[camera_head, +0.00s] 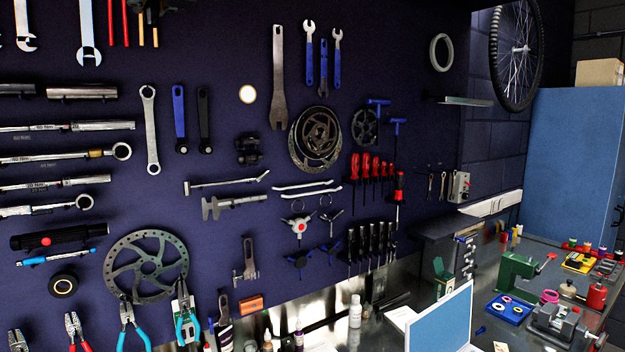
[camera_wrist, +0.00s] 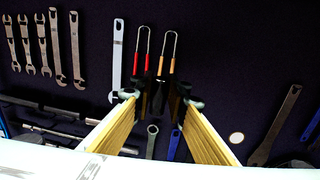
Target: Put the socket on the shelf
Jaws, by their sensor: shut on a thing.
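My gripper (camera_wrist: 160,100) shows only in the wrist view, with two yellow ribbed fingers that stand apart, their tips toward the tool wall. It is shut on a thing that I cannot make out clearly. A dark shape (camera_wrist: 157,97) shows between the fingertips; I cannot tell whether it is held or hangs behind on the wall. A white surface with faint marks (camera_wrist: 180,168) crosses the bottom, close to the camera. I cannot pick out the socket for certain. In the head view, a narrow metal shelf (camera_head: 465,102) is fixed to the wall at the upper right.
The dark wall (camera_head: 225,100) carries wrenches, screwdrivers and brake discs (camera_head: 147,266). The bench (camera_head: 470,255) holds a blue-faced panel (camera_head: 440,325), bottles, a green tool (camera_head: 520,270) and a vise (camera_head: 555,322). A blue cabinet (camera_head: 570,160) stands at the right, beside a hanging wheel (camera_head: 515,50).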

